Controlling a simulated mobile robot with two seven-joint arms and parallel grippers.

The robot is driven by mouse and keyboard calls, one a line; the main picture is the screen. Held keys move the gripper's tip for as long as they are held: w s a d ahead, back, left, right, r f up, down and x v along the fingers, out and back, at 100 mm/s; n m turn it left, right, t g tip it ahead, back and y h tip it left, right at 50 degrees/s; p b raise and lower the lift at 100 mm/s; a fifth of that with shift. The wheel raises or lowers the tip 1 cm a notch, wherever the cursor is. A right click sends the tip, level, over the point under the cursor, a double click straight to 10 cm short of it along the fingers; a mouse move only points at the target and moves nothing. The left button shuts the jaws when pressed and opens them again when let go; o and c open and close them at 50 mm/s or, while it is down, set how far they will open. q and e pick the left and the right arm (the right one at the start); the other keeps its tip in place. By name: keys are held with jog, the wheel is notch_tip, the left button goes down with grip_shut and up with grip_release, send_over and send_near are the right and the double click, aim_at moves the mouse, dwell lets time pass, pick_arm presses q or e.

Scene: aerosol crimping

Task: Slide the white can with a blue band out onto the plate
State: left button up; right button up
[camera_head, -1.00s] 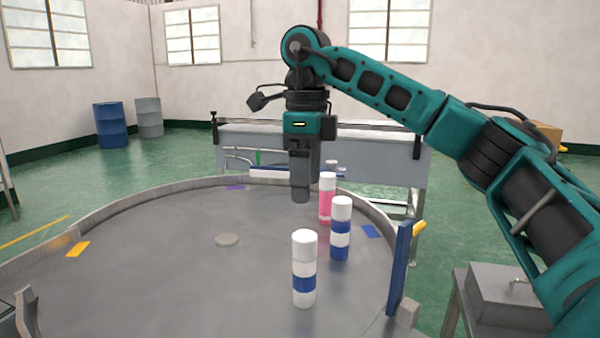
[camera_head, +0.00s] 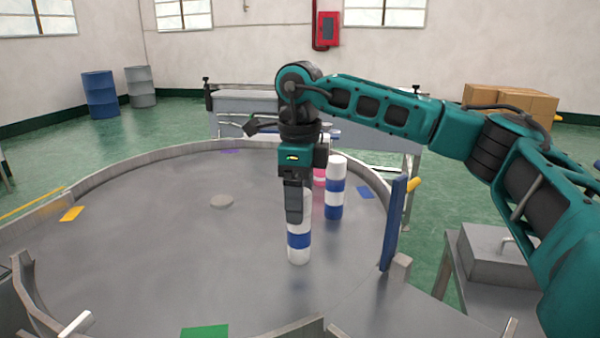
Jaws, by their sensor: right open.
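The white can with a blue band (camera_head: 299,253) stands upright on the large round grey table (camera_head: 160,230), at its right front. My right gripper (camera_head: 293,218) points down at this can and is open. Its dark fingers hide much of the can's upper part; I cannot tell whether they touch it. A flat grey plate-like surface (camera_head: 385,312) lies at the front right by the table edge. My left gripper is not in view.
A blue and white banded can (camera_head: 335,200) stands just behind right, with a pink can (camera_head: 319,177) partly hidden behind. A blue upright panel (camera_head: 393,225) with a yellow handle stands at the right edge.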

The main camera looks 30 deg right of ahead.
jog(key=shift+f, duration=0.6)
jog(key=shift+c, duration=0.2)
jog(key=c, duration=1.2)
